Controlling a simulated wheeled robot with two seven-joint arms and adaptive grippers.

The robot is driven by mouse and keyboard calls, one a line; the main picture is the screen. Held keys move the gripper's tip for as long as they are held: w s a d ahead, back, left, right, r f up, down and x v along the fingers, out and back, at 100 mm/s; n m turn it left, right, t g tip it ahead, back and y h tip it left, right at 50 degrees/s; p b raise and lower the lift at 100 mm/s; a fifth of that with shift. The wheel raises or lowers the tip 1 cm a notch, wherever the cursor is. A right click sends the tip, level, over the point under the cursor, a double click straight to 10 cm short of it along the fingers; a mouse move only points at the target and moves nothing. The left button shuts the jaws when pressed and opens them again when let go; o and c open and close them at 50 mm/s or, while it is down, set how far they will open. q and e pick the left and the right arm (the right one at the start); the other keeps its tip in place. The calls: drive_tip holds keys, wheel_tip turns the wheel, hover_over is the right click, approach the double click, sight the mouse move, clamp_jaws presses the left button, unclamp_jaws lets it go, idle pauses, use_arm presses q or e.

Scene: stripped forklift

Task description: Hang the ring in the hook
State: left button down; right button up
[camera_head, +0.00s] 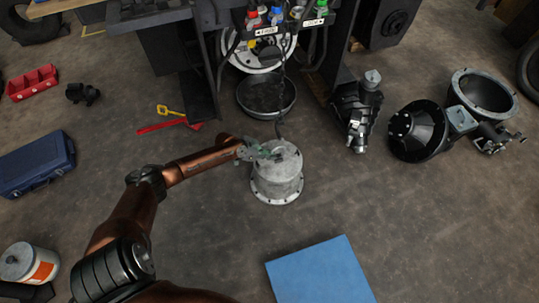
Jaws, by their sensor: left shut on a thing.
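My left gripper (270,153) reaches in from the left over a grey flanged cylinder (278,184), which stands upright on the floor. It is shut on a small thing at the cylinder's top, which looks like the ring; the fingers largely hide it. A thin dark line hangs from the forklift above, and its lower end, seemingly the hook (279,131), is just behind the gripper and the cylinder's top. The hook's exact shape is too small to tell, and I cannot tell whether the ring touches it. My right gripper is not in view.
The stripped forklift (205,60) stands at the back, with a black basin (266,95) under it. Dark machine parts (420,130) lie at the right. A blue mat (319,272) lies in front. A blue toolbox (37,165) and red tools (162,126) are at the left.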

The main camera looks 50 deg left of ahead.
use_arm(q)
drive_tip(key=shift+r, duration=0.15)
drive_tip(key=shift+r+p, duration=0.3)
drive_tip(key=shift+r, duration=0.25)
wheel_tip(320, 180, up, 3)
drive_tip(key=shift+f+p, duration=0.2)
drive_tip(key=shift+p, duration=0.55)
